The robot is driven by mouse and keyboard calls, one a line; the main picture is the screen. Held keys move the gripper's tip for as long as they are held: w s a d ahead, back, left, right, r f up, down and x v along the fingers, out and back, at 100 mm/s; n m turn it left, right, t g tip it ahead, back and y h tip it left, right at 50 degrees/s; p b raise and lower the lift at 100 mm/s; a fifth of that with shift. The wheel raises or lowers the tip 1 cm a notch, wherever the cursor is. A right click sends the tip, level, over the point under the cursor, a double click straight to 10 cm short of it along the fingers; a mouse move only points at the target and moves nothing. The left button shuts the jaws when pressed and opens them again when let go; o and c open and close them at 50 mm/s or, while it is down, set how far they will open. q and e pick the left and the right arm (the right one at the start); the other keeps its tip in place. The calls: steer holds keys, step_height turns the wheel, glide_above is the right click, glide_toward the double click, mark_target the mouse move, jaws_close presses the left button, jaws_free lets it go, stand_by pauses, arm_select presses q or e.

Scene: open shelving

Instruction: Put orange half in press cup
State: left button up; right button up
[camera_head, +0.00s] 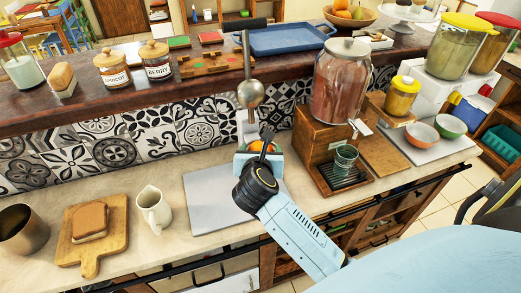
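The citrus press stands at the middle of the counter against the tiled backsplash. Its round metal press head (250,94) hangs from a vertical bar, with a dark handle at the top. The press cup (240,158) is below the head, mostly hidden behind my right gripper. The orange half (257,146) shows as a small orange patch at the cup, partly covered by the dark gripper fingers. My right gripper (267,138) is right at the orange half and cup. I cannot tell whether its fingers are closed on the fruit or whether the fruit rests in the cup. My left gripper is out of view.
A grey board (212,200) lies left of my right arm. A white pitcher (153,211), a wooden board (110,249) with bread and a metal cup (22,230) stand further left. A wooden-based jar dispenser (343,85) with a glass (345,158) stands close on the right.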

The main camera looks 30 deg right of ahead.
steer(key=shift+r, duration=0.15)
steer(key=shift+s+a, duration=0.25)
steer(key=shift+s, duration=0.05)
steer(key=v, duration=1.1)
steer(key=shift+s+r+b, duration=0.1)
steer(key=shift+r+b, duration=0.1)
steer(key=shift+b, duration=0.2)
steer(key=shift+d, duration=0.1)
stand_by(0.5)
